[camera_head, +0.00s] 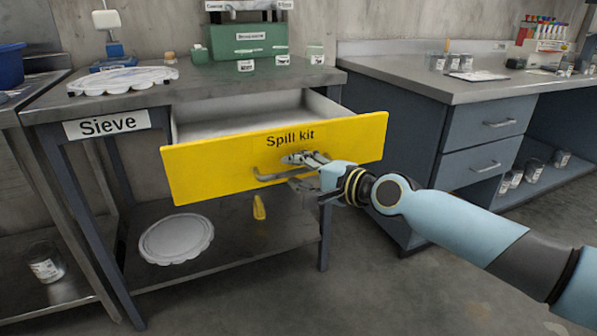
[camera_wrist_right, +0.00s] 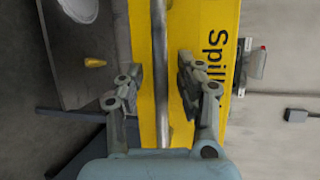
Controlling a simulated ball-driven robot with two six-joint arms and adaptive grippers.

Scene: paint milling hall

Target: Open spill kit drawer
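The spill kit drawer has a yellow front (camera_head: 215,170) labelled "Spill kit". It stands pulled out from under the steel table, and the visible part of its pale inside looks empty. Its grey bar handle (camera_head: 268,177) is partly hidden by my right gripper (camera_head: 296,172). In the right wrist view the handle (camera_wrist_right: 160,60) runs between the two fingers of my right gripper (camera_wrist_right: 160,80). The fingers are apart, one on each side of the bar, with visible gaps to it. The yellow front (camera_wrist_right: 145,30) lies behind them. My left gripper is out of view.
The steel table (camera_head: 205,92) carries a white sieve lid (camera_head: 122,79) and a green box (camera_head: 245,42). A white scalloped disc (camera_head: 176,239) and a small yellow item (camera_head: 259,207) are on its lower shelf. A blue-grey cabinet (camera_head: 400,140) stands close on the right.

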